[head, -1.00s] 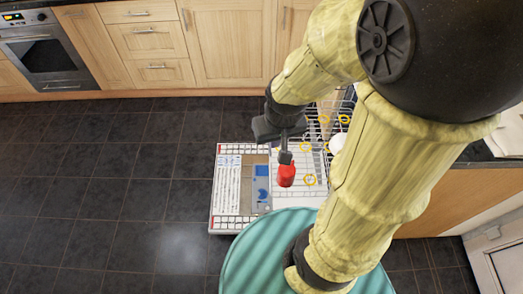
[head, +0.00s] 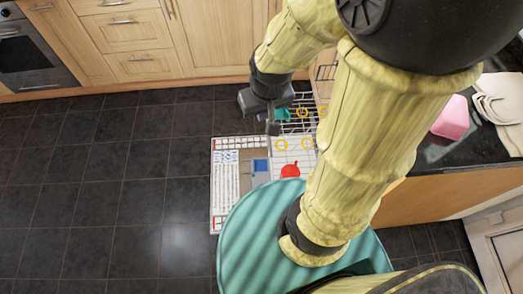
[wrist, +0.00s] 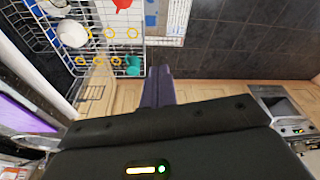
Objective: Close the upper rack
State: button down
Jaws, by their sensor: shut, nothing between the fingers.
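The upper rack (head: 297,127) is a wire rack with yellow rings, pulled out of the dishwasher and partly hidden behind my arm in the head view. In the wrist view the rack (wrist: 103,47) fills the upper left and holds a white bowl (wrist: 72,33) and a teal item (wrist: 133,66). The dishwasher door (head: 217,190) lies open and flat below it. My gripper (head: 273,128) is shut and empty, beside the rack's left edge in the head view. Its fingers (wrist: 158,82) show just right of the rack in the wrist view; contact cannot be told.
A red item (head: 290,170) sits in the racks near the open door. A teal round surface (head: 245,235) is in front. A pink item (head: 452,118) stands on the dark counter at right. Wooden cabinets (head: 130,30) line the back. Tiled floor at left is clear.

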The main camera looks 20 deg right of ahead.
jog(key=w+a+f+n+g+h+b, duration=0.1)
jog(key=w+f+n+b, duration=0.3)
jog(key=f+b, duration=0.4)
jog(key=w+a+f+n+g+h+b, duration=0.2)
jog(key=w+f+n+h+b, duration=0.2)
jog(key=f+b, duration=0.5)
jog(key=w+a+f+n+g+h+b, duration=0.1)
jog(key=w+f+n+b, duration=0.4)
jog(key=f, duration=1.3)
jog(key=a+n+h+b, duration=0.1)
jog(key=b, duration=0.2)
jog(key=shift+w+a+n+g+h+b, duration=0.3)
jog(key=shift+a+n+g+b, duration=0.05)
jog(key=shift+n+g, duration=0.05)
jog(key=shift+f, duration=0.1)
jog(key=d+r+b+x, duration=0.1)
jog(key=b+x, duration=0.3)
jog(key=x, duration=0.9)
jog(key=shift+s+d+r, duration=0.25)
jog(key=shift+s+d, duration=0.05)
jog(key=shift+d, duration=0.15)
